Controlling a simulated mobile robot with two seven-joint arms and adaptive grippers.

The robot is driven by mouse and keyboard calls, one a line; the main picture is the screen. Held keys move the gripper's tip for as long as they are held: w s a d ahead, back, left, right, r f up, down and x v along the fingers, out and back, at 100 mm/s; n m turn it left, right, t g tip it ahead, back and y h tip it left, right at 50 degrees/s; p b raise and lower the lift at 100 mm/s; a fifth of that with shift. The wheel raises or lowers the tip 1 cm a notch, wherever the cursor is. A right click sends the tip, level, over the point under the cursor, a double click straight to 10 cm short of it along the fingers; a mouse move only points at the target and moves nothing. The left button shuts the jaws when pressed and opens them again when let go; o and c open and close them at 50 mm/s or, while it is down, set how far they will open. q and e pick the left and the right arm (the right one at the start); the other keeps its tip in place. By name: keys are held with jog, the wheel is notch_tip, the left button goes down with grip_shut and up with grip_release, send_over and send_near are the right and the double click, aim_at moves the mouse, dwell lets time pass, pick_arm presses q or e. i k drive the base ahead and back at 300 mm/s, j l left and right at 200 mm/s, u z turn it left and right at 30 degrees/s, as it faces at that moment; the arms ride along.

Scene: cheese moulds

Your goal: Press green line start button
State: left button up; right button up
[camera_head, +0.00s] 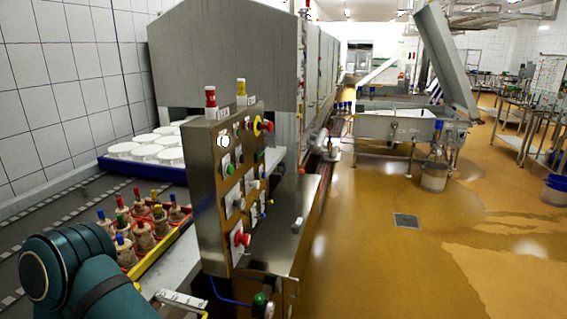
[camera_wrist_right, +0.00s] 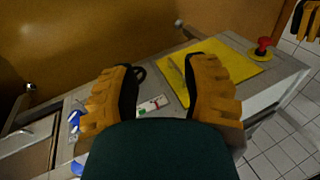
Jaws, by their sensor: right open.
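The steel control panel (camera_head: 215,195) stands upright in the middle of the head view with several buttons and knobs. A green button (camera_head: 229,169) shows on its front face; its label is too small to read. Another green knob (camera_head: 259,298) sits low, below the panel. My right gripper (camera_wrist_right: 160,75) is open, with nothing between its yellow fingers. Beyond them is a grey surface with a small white plate (camera_wrist_right: 152,105) bearing green and red marks. What looks like my left gripper (camera_wrist_right: 306,18) shows partly at the top right corner of the right wrist view.
A red mushroom button (camera_wrist_right: 263,46) stands by a yellow plate (camera_wrist_right: 225,70) in the wrist view. A red tray (camera_head: 151,255) of colour-topped items and a blue tray (camera_head: 115,164) of white moulds lie left of the panel. Open floor (camera_head: 380,270) lies to the right.

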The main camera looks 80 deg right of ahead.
aim_at(229, 169)
jog(key=l+z, duration=0.15)
jog(key=z, duration=0.2)
jog(key=k+l+z, duration=0.1)
jog(key=z, duration=0.3)
jog(key=l+z, duration=0.35)
jog(key=i+j+z, duration=0.1)
jog(key=j+z, duration=0.15)
jog(key=z, duration=0.2)
jog(key=j+z, duration=0.3)
jog(key=z, duration=0.15)
jog(key=i+j+z, duration=0.1)
jog(key=j+z, duration=0.2)
jog(key=z, duration=0.15)
